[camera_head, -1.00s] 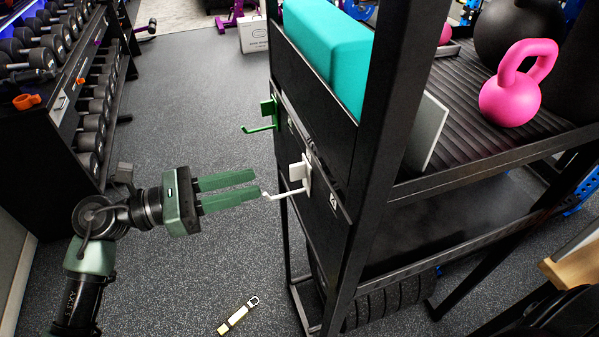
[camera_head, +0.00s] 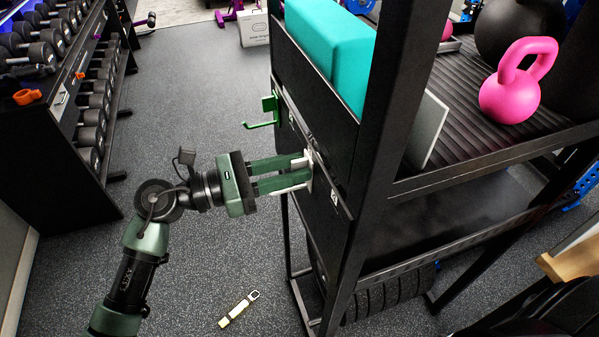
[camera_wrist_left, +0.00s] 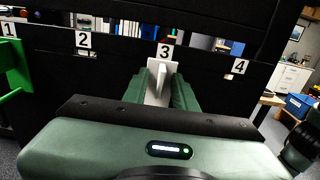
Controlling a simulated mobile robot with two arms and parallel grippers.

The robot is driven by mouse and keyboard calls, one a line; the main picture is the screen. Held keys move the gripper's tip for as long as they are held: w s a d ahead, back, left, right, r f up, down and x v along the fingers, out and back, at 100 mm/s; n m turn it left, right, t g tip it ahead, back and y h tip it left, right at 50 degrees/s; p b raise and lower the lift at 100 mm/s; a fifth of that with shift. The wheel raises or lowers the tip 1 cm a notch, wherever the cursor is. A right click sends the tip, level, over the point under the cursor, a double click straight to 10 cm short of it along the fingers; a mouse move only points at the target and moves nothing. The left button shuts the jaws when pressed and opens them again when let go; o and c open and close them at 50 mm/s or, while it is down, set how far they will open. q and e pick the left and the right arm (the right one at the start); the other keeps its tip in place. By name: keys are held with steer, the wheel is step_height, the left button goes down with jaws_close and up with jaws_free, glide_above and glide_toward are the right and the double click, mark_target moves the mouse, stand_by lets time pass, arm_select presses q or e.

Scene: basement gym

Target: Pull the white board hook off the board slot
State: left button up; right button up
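The white board hook (camera_head: 308,172) is on the side panel of the black rack. In the left wrist view the white hook (camera_wrist_left: 158,86) stands upright at the slot labelled 3 (camera_wrist_left: 164,53). My left gripper (camera_head: 306,172) reaches the panel with one finger on each side of the hook. The fingers are apart, and no clear grip on the hook shows. The fingers hide part of the hook in the head view. My right gripper is not in view.
A green hook (camera_head: 268,108) hangs on the same panel, near label 1 (camera_wrist_left: 9,29). A teal block (camera_head: 330,45) and a pink kettlebell (camera_head: 515,90) are on the rack. A dumbbell rack (camera_head: 65,130) stands at left.

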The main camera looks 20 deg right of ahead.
arm_select(q)
steer(key=shift+s+d+r+b, duration=0.1)
steer(key=shift+b, duration=0.2)
stand_by(0.5)
jaws_close()
steer(key=shift+f, duration=0.2)
stand_by(1.1)
